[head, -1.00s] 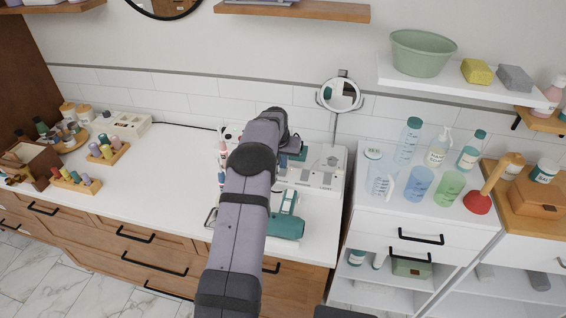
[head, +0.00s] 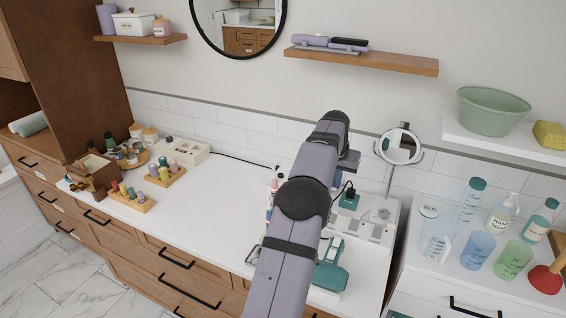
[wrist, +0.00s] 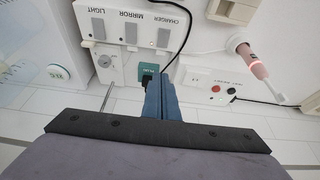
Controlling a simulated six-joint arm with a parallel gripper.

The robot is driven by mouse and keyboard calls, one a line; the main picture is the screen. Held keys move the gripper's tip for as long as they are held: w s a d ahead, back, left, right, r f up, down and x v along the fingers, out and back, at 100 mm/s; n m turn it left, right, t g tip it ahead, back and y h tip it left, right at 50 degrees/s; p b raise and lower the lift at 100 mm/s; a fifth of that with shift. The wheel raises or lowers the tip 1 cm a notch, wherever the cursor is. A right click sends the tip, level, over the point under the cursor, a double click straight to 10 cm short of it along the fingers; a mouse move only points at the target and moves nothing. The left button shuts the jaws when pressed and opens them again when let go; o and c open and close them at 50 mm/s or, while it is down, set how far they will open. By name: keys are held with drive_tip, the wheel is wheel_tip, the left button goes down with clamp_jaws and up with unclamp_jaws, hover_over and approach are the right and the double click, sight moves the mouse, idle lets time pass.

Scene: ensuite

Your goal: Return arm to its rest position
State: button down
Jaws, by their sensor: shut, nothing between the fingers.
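My arm rises from the bottom of the head view over the white counter (head: 225,205). Its end bends over near a white switch panel (head: 382,212). My gripper (head: 349,161) is partly hidden behind the wrist in the head view. In the wrist view the narrow blue fingers (wrist: 161,98) are together and hold nothing. Beyond them are the panel's LIGHT, MIRROR and CHARGER switches (wrist: 130,33) and a green plug block (wrist: 148,72) with a black cable. The fingertips overlap the block's edge in the picture; I cannot tell whether they touch.
A teal appliance (head: 332,272) lies right of my forearm. A round mirror (head: 401,147) stands behind the panel. Bottles and cups, such as a green cup (head: 512,260), stand on the right cabinet. A wooden shelf (head: 375,60) hangs above. The counter's middle left is clear.

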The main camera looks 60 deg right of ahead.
drive_tip(key=w+a+f+n+t+y, duration=0.1)
drive_tip(key=w+a+n, duration=0.2)
drive_tip(key=w+a, duration=0.6)
drive_tip(key=w+a+f+n+t, duration=0.15)
drive_tip(key=w+a, duration=0.35)
drive_tip(key=w, duration=0.9)
drive_tip(key=w+a+f+n+y, duration=0.1)
drive_tip(key=w+a+n, duration=0.3)
drive_tip(key=a, duration=0.7)
drive_tip(key=w+a+f+n, duration=0.15)
drive_tip(key=w+a, duration=0.35)
drive_tip(key=a, duration=0.5)
drive_tip(key=s+a+f+n+y, duration=0.1)
drive_tip(key=s+a+f+n, duration=0.15)
drive_tip(key=a, duration=0.95)
drive_tip(key=s+a+f+n+y, duration=0.15)
drive_tip(key=a+n, duration=0.25)
drive_tip(key=a, duration=0.7)
drive_tip(key=s+a+f+n, duration=0.2)
drive_tip(key=s+a, duration=0.4)
drive_tip(key=a, duration=0.1)
drive_tip(key=s+r+g, duration=0.2)
drive_tip(key=s, duration=0.4)
drive_tip(key=shift+s+d+r, duration=0.2)
drive_tip(key=shift+d+r, duration=0.1)
drive_tip(key=shift+d, duration=0.1)
